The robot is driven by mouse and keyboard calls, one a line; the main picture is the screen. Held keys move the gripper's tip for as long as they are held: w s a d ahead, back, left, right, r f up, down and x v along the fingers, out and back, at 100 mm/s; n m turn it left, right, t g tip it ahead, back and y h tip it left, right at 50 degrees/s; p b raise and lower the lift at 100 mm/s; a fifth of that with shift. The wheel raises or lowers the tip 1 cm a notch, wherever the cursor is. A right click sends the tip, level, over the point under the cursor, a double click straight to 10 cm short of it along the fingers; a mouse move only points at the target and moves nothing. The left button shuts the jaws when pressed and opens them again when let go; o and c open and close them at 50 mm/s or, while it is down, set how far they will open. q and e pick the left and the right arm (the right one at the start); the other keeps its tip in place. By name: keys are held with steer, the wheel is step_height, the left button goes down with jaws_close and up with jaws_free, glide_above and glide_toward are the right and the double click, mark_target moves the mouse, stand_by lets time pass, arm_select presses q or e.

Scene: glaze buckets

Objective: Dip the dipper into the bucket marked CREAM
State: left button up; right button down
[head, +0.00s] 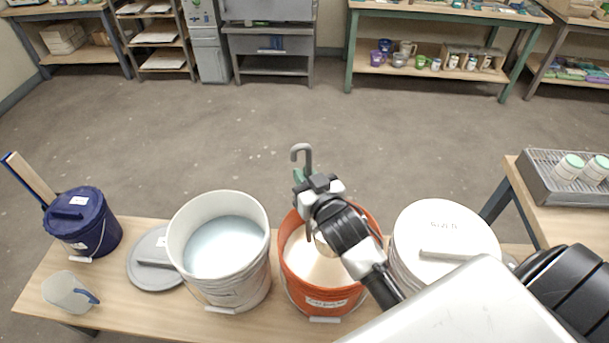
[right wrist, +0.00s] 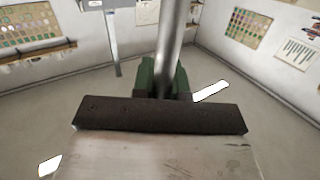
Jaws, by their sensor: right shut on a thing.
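My right gripper (head: 305,178) is shut on the dipper, above the orange bucket (head: 362,290). The dipper's grey hooked handle (head: 302,152) stands up past the green fingertips. In the right wrist view its metal rod (right wrist: 172,40) passes between the green fingers (right wrist: 148,78). The orange bucket is open and holds a cream-coloured liquid (head: 305,265). Its front label is too small to read surely. The dipper's lower end is mostly hidden behind my gripper and wrist, so I cannot tell whether it touches the liquid. My left gripper is not in view.
An open white bucket (head: 240,290) with pale blue liquid stands left of the orange one. A lidded white bucket (head: 440,220) stands close on the right. A grey lid (head: 145,272), a lidded blue bucket (head: 85,225) and a clear jug (head: 66,292) fill the table's left.

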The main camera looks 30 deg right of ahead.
arm_select(q)
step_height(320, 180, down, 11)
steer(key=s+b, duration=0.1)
steer(key=b, duration=0.9)
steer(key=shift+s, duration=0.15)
arm_select(e)
step_height(320, 180, down, 18)
steer(key=w+d+g, duration=0.1)
steer(key=w, duration=0.1)
steer(key=shift+w+m, duration=0.2)
steer(key=shift+m, duration=0.1)
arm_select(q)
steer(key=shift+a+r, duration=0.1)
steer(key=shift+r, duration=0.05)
arm_select(e)
steer(key=shift+r, duration=0.25)
stand_by(2.1)
